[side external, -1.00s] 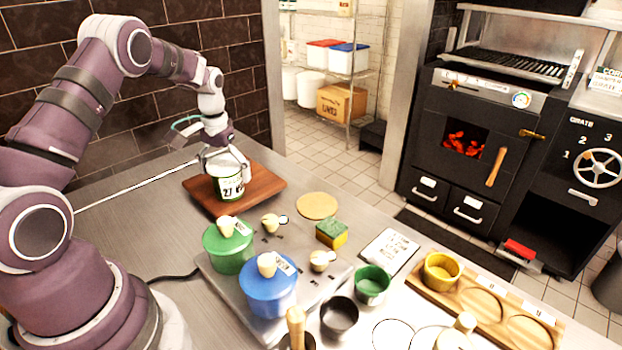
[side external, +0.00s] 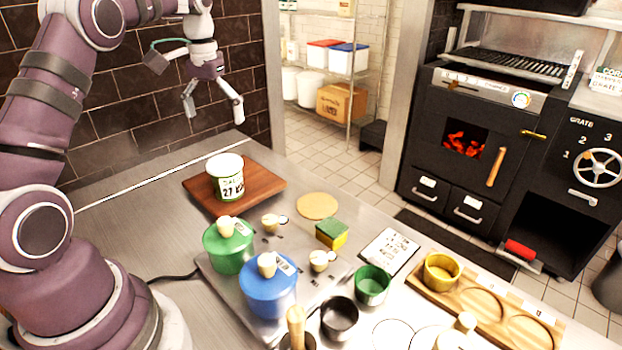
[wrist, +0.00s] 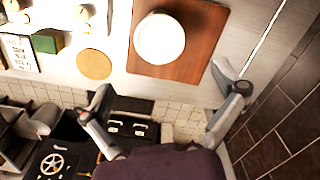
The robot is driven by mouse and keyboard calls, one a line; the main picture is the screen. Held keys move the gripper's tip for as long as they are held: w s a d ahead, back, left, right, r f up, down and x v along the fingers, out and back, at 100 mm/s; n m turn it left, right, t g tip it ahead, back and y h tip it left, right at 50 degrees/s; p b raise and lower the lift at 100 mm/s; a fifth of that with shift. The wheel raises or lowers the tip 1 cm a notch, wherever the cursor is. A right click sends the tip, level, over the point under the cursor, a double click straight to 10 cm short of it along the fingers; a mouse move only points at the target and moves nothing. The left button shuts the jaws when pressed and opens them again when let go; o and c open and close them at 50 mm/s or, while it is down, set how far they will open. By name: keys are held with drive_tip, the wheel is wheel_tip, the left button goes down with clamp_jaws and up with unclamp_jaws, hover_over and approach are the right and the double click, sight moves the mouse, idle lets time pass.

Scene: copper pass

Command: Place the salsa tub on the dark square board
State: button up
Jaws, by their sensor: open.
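The salsa tub (side external: 227,180), white with a green label reading 27, stands upright on the dark square board (side external: 262,188) at the back left of the counter. In the wrist view the tub (wrist: 159,38) shows from above as a white round lid on the brown board (wrist: 200,45). My gripper (side external: 213,108) is open and empty, well above the board and apart from the tub. Its two spread fingers also show in the wrist view (wrist: 168,105).
A green-lidded tub (side external: 228,250) and a blue one (side external: 268,290) stand on a metal plate in front of the board. A sponge (side external: 332,233), a tan disc (side external: 317,206), small bowls and a wooden tray (side external: 430,290) lie to the right. A brick wall rises behind.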

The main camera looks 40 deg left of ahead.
drive_tip(key=s+d+r+m+t, duration=0.2)
drive_tip(key=s+d+r, duration=0.1)
drive_tip(key=d, duration=0.4)
drive_tip(key=s+d+r+m+t, duration=0.2)
drive_tip(key=s+d+r, duration=0.1)
drive_tip(key=d, duration=0.4)
drive_tip(key=s+d+f+m+t, duration=0.1)
drive_tip(key=s+d+f, duration=0.2)
drive_tip(key=s, duration=0.2)
drive_tip(key=shift+s+d+t, duration=0.2)
drive_tip(key=shift+d+t, duration=0.1)
drive_tip(key=shift+d, duration=0.1)
